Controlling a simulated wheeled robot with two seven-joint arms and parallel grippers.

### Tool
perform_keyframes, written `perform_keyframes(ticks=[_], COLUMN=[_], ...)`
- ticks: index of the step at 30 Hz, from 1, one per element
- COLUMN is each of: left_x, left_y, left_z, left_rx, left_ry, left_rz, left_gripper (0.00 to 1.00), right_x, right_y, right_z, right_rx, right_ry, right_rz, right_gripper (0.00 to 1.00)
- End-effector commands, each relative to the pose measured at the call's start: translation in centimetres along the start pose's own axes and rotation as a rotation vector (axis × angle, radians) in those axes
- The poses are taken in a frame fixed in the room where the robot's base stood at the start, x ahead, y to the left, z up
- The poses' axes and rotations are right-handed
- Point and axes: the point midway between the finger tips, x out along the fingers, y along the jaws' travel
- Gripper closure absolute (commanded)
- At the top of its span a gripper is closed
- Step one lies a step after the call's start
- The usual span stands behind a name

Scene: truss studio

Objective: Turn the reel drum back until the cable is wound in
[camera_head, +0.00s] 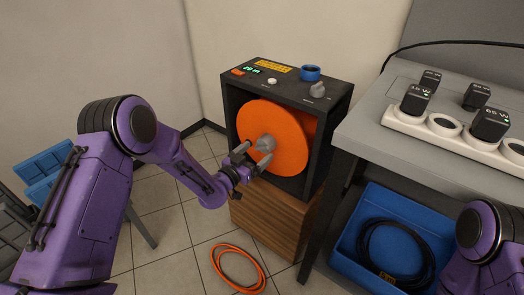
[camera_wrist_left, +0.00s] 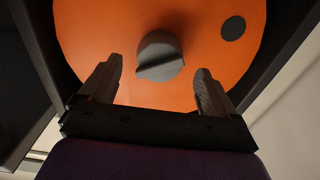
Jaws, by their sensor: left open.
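The orange reel drum (camera_head: 278,135) sits inside a black box-shaped housing (camera_head: 317,150) on a wooden block. A grey knob (camera_head: 265,144) stands at the drum's centre. In the left wrist view the knob (camera_wrist_left: 160,56) shows a raised ridge, and a dark round spot lies on the drum (camera_wrist_left: 200,40) at its upper right. My left gripper (camera_head: 252,157) is open in front of the drum. In the wrist view its fingers (camera_wrist_left: 158,85) stand apart, either side of and short of the knob, with nothing between them. An orange cable (camera_head: 238,268) lies coiled on the floor. My right gripper is out of view.
The housing top has a lit "20 m" display (camera_head: 252,69), a blue ring (camera_head: 310,72) and a grey dial (camera_head: 318,90). At right, a grey table (camera_head: 362,127) carries a socket strip (camera_head: 440,129) with plugs. A blue bin (camera_head: 352,243) with black cable stands below.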

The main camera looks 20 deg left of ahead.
Motion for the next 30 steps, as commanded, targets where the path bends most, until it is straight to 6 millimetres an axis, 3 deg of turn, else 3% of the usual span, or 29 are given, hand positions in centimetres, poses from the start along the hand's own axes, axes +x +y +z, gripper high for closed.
perform_keyframes(ticks=[6,15,16,23,30], left_x=[3.3,3.8,3.8,3.8,3.8], left_y=[0.0,0.0,0.0,0.0,0.0], left_z=[0.1,0.1,0.1,0.1,0.1], left_rx=[-0.001,-0.003,-0.003,-0.003,-0.023], left_ry=[-0.001,-0.003,-0.003,-0.003,-0.004], left_rz=[0.0,-0.001,-0.001,-0.001,-0.001], left_gripper=[0.1,0.1,0.13,0.88,0.89], right_x=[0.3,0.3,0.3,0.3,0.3], right_y=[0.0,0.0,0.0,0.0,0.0], right_z=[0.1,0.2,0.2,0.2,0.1], right_rx=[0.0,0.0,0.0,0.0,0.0], right_ry=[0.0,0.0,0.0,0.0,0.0], right_rz=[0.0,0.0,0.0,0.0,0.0], right_gripper=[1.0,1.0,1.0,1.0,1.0])
